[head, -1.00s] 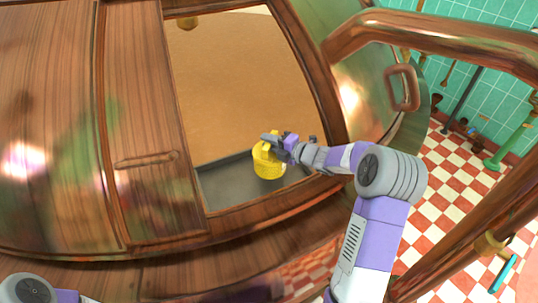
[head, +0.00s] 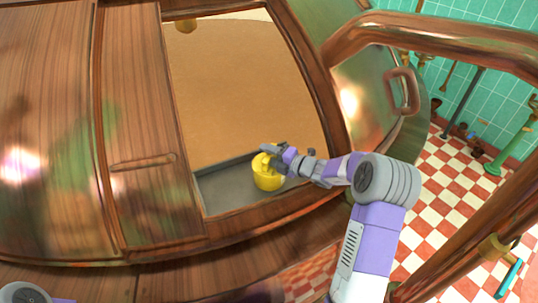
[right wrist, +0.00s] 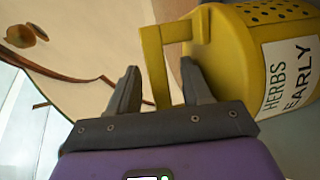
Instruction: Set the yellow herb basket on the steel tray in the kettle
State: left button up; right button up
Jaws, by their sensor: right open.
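The yellow herb basket (head: 268,180) appears to stand on the steel tray (head: 222,187), inside the kettle (head: 60,130) just behind the lower edge of its opening. In the right wrist view the basket (right wrist: 228,50) shows its square handle and a white label reading "HERBS EARLY". My right gripper (head: 269,150) is at the top of the basket. Its jaws are open, with part of the handle between the two fingers (right wrist: 160,65). Only a piece of my left arm shows at the bottom left; its gripper is out of the picture.
The opening's wooden frame (head: 258,213) runs close below my right forearm. A thick copper pipe (head: 450,32) and a side handle (head: 402,90) are at the right. The left part of the tray looks bare. A checkered floor (head: 440,200) lies beyond.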

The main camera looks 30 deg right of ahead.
jog(key=shift+r, duration=0.25)
jog(key=p+v, duration=0.3)
jog(key=v, duration=0.9)
